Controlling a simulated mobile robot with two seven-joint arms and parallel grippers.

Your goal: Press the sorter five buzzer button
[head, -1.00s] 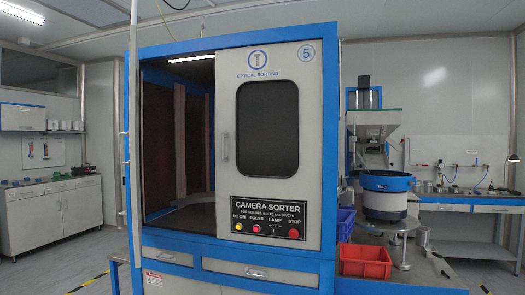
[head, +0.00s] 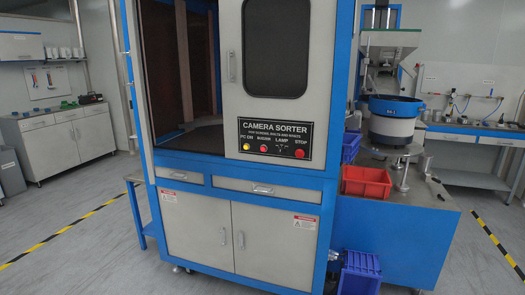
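The camera sorter (head: 226,185), a blue-framed cabinet with light grey panels, stands in the middle of the head view. Its black label panel (head: 275,132) reads "CAMERA SORTER" and carries a row of controls. The buzzer button (head: 263,148) is a small red button, second from the left. A yellow button (head: 246,146) sits left of it under "PC ON". The lamp switch and a larger red stop button (head: 300,153) are to its right. The cabinet's top is out of frame. Neither of my grippers is in view.
The sorter's left bay is open. A red bin (head: 366,183) sits on a blue bench at right, beside a bowl feeder (head: 394,118). A blue crate (head: 360,274) stands at the cabinet's lower right. Grey floor (head: 90,235) is clear at left, with yellow-black tape.

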